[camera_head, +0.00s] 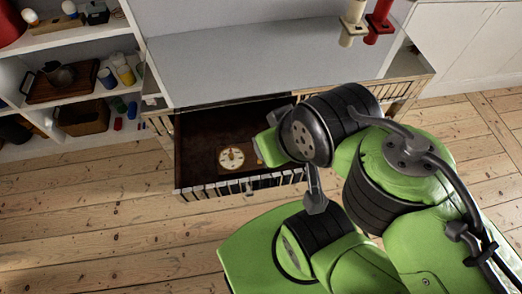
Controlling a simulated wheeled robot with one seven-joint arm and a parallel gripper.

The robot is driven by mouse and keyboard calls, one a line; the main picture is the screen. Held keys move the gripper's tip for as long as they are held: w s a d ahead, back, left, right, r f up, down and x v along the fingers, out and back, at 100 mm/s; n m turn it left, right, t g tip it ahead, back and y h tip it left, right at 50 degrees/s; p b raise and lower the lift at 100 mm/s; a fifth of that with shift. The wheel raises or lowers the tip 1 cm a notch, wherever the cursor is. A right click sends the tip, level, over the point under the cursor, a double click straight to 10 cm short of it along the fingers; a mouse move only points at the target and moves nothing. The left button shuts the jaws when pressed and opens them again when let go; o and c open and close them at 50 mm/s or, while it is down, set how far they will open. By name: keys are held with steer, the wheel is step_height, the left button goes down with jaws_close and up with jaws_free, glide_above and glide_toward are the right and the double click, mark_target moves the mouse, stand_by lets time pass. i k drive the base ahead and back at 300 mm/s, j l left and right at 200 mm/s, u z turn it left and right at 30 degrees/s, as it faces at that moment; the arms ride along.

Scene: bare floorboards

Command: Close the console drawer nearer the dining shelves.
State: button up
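The console (260,60) has a grey top and a slatted wooden front. Its left drawer (195,150), on the side nearer the shelves, is pulled out over the floor. The drawer's dark inside shows, and its slatted front faces me. A round pale dial (231,158) lies in it, with a small yellow thing beside it. My green and black arm covers the drawer's right part. My gripper (316,200) appears at the drawer's front right corner, with a dark finger-like part pointing down. Its fingers are mostly hidden, so contact with the drawer front cannot be told.
Open white shelves (75,100) stand at the left with cups, a tray with a pot, and a box. A white holder (353,22) and a red holder (379,20) stand on the console's right end. The floorboards (90,230) at the lower left are clear.

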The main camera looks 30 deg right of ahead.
mark_target(197, 134)
steer(key=k, duration=0.45)
steer(key=j, duration=1.3)
